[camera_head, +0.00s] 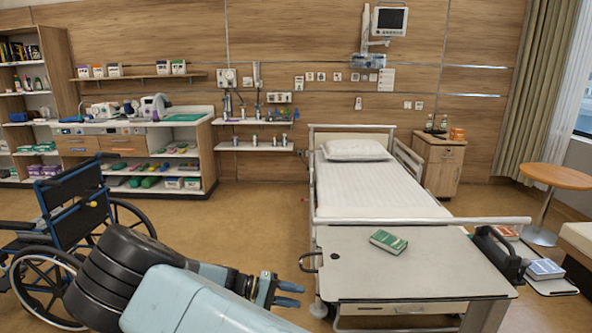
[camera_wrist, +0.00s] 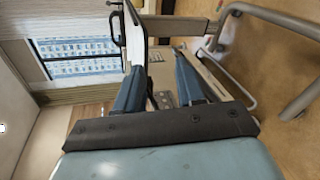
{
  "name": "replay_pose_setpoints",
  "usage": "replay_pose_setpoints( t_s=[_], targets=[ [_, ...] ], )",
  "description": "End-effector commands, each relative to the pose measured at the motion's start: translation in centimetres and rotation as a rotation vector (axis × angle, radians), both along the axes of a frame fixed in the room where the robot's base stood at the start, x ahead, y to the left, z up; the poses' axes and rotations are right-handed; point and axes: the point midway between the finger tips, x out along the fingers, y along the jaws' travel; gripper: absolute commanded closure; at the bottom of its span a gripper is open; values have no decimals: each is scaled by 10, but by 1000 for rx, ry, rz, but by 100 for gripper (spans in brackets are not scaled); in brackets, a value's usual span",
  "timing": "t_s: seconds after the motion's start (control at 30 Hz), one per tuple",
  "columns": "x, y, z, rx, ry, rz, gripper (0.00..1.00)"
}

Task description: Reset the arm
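My arm reaches in from the bottom of the head view, and my gripper (camera_head: 302,294) points right, a little left of the overbed table (camera_head: 370,275). Its two fingers stand apart with a gap between them. In the wrist view the fingers of my gripper (camera_wrist: 160,72) are spread, and no object shows between them. The gripper is open and empty, and it does not appear to touch the table.
A green book (camera_head: 388,241) lies on the table at the foot of the bed (camera_head: 365,190). A wheelchair (camera_head: 75,225) stands at the left. A side tray (camera_head: 553,287) holds a blue-covered book (camera_head: 545,269). A round table (camera_head: 558,177) is at the right. Open floor lies behind my arm.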

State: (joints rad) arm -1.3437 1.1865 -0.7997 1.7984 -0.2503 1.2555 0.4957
Motion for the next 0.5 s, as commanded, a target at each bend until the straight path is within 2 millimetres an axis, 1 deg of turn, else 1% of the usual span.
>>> replay_pose_setpoints(
  t_s=[0.03,0.1,0.27,0.5],
  targets=[
    [1,-8,7,43,17,-28,62],
    [1,-16,15,96,38,-60,62],
    [0,-35,34,218,80,-124,62],
    [-4,-61,66,404,123,-203,62]
  ],
)
